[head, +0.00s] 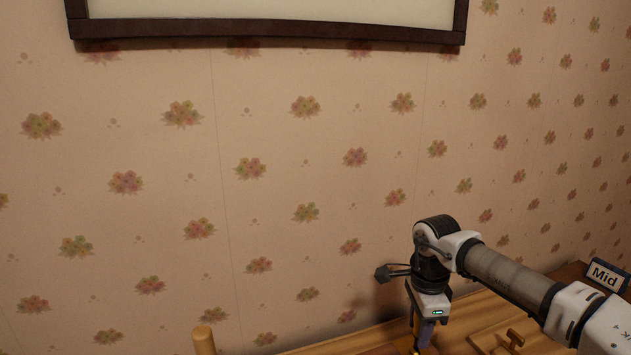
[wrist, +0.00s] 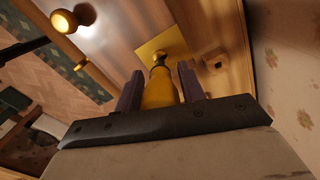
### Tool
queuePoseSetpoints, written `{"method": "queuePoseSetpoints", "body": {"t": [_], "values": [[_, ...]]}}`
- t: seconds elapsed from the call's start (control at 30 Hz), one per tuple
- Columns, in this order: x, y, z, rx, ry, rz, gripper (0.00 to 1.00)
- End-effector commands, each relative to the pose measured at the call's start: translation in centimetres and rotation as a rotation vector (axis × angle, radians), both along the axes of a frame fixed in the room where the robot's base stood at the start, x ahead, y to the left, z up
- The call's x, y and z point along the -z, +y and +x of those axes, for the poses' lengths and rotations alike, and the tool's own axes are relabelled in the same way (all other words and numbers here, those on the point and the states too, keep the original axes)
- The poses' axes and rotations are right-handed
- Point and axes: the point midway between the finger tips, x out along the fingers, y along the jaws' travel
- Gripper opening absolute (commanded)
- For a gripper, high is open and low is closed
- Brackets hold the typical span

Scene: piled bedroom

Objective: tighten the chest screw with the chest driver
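My gripper (wrist: 160,85) points down at a wooden top in the wrist view. Its two purple-grey fingers are shut on a yellow handle, which looks like the chest driver (wrist: 159,92). The driver's narrow end reaches toward a square yellow plate (wrist: 171,42) on the wood. Whether it touches the plate cannot be told. The chest screw is not clearly visible and may be hidden by the driver. In the head view my gripper (head: 424,335) is low at the bottom edge, and a bit of yellow shows at its fingers.
A wooden top with a small T-shaped wooden piece (head: 514,339) lies right of my gripper. A rounded wooden post (head: 204,340) stands to the left. The papered wall is close behind, with a dark frame (head: 270,29) above.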

Motion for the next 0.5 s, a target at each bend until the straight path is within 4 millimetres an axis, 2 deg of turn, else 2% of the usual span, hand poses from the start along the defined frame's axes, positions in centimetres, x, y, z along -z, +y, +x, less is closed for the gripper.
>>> {"method": "queuePoseSetpoints", "body": {"t": [0.03,0.3,0.5], "values": [[-0.01,0.0,0.0,0.0,0.0,0.0,0.33],[-0.02,-0.01,0.0,0.0,0.0,0.0,0.0],[-0.07,-0.01,0.01,0.0,-0.001,0.0,0.0]]}}
